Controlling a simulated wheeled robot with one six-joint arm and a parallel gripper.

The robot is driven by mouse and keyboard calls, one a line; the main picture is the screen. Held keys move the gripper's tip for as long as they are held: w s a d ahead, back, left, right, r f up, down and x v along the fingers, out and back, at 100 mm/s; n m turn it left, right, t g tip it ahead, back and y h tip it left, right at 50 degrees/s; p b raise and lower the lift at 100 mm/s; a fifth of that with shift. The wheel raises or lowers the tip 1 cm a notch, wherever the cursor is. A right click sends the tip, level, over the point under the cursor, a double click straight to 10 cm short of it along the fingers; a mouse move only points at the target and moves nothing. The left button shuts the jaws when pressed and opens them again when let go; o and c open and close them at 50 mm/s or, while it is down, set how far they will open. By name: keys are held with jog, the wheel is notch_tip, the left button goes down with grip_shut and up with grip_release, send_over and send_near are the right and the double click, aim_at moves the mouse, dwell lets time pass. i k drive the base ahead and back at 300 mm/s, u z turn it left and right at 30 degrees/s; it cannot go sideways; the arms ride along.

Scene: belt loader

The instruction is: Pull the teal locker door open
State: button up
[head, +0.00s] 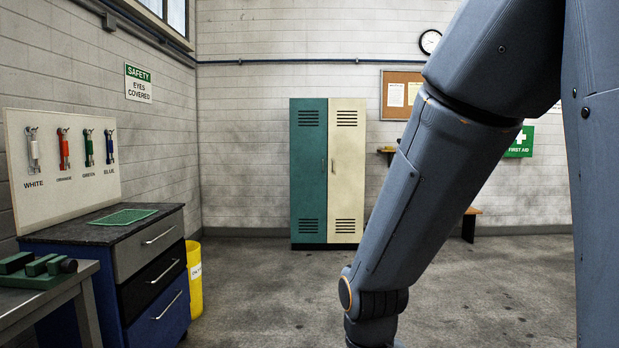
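The locker stands against the far wall in the head view. Its left door is teal (308,165) and its right door is cream (347,165). Both doors look shut, with vent slots at top and bottom. The teal door has a small dark handle (324,165) near its right edge, by the seam. My arm fills the right of the view, well in front of the locker. My gripper is out of view below the bottom edge.
A blue drawer cabinet (160,300) stands at left, with a green mat (124,216) on it. A yellow bin (194,285) stands beside it. A grey table (45,305) is at the near left. The floor (270,290) before the locker is clear.

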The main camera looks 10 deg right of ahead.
aim_at(308, 116)
jog(key=z, duration=0.2)
jog(key=i, duration=2.6)
jog(key=z, duration=0.35)
jog(key=i, duration=5.75)
jog(key=u, duration=0.05)
